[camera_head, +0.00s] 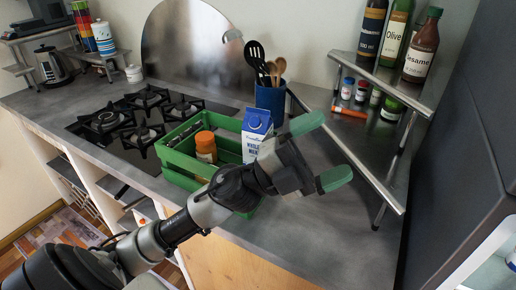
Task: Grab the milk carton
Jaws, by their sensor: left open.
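The milk carton (255,127) is blue and white, labelled whole milk, and stands upright at the right end of a green crate (176,157). Its lower part is hidden behind my left gripper and the crate's side. My left gripper (321,151) reaches in from the lower left across the front of the crate. Its green-tipped fingers are spread apart, to the right of the carton, with nothing between them. Whether the gripper body touches the carton cannot be told. My right gripper is not seen.
An orange-capped jar (206,146) shares the crate. Behind are a gas hob (140,118) and a blue utensil pot (270,100). A metal rack (375,75) with bottles and jars stands at right. The counter (310,225) is clear in front of the rack.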

